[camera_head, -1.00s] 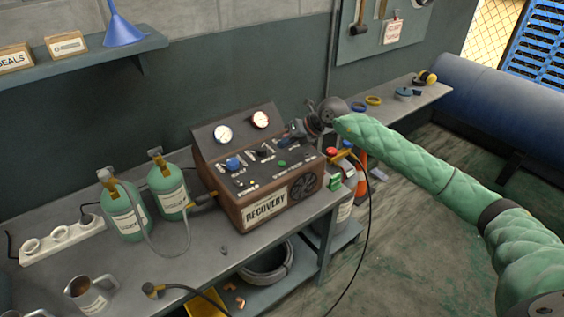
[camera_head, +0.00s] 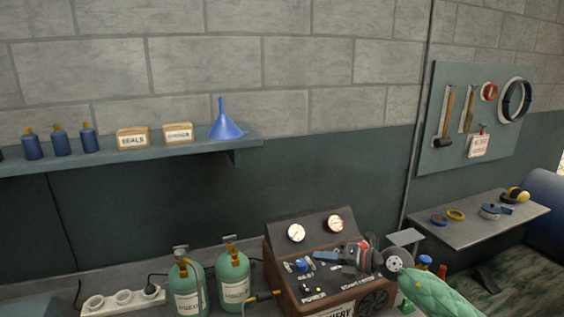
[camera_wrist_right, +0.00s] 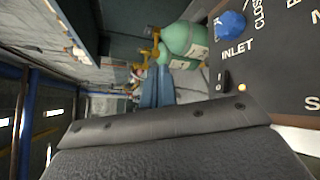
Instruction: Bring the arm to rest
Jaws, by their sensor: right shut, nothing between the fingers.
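My right gripper (camera_head: 328,256) is over the control panel of the brown recovery machine (camera_head: 287,275), coming in from the lower right on its green-sleeved arm (camera_head: 437,292). Its fingers are shut and empty, pointing left across the panel. In the right wrist view the closed blue-grey fingers (camera_wrist_right: 157,88) point away from the camera, beside the machine's panel (camera_wrist_right: 275,70) with its blue inlet knob (camera_wrist_right: 229,24). A small orange lamp (camera_wrist_right: 241,87) glows beside a rocker switch. My left gripper is not in view.
A power strip (camera_head: 123,299) lies farther left. A shelf (camera_head: 110,155) holds boxes, bottles and a blue funnel (camera_head: 226,125). A side bench (camera_head: 465,230) is at right.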

